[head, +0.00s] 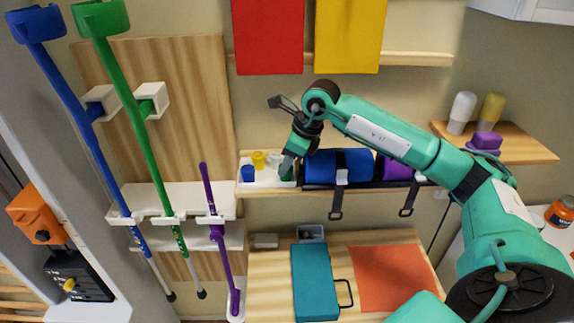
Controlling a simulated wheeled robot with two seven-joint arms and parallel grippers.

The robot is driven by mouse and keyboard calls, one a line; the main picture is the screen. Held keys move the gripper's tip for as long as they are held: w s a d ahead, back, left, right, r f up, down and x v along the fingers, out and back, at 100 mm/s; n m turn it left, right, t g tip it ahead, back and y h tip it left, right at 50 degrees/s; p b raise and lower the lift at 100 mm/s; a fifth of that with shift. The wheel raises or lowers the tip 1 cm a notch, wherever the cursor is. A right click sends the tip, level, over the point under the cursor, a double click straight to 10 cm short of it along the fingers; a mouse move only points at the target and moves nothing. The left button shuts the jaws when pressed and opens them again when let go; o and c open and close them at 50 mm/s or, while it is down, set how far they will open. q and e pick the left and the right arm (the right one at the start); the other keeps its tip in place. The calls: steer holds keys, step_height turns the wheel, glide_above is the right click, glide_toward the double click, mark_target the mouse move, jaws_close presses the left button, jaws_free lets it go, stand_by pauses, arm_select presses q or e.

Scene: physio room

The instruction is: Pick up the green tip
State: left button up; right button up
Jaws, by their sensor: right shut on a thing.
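A white tray (262,184) stands on the left end of the wall shelf. It holds a blue tip (248,173) and a yellow tip (258,159). The green tip (287,173) shows at the tray's right end, partly hidden by my right gripper (287,166). My right gripper points down over that end and is shut on the green tip. Whether the tip is clear of the tray floor cannot be told. My left gripper is out of view.
Blue (353,168) and purple rolls with hanging black straps lie just right of the tray. Blue (62,85), green (130,120) and purple (212,215) crutches stand in the rack at left. Below are a teal case (314,280) and an orange sheet (395,275).

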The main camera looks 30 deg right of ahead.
steer(key=shift+r+b, duration=0.3)
steer(key=shift+r, duration=0.4)
step_height(320, 180, up, 18)
steer(key=b, duration=0.4)
steer(key=shift+r, duration=0.2)
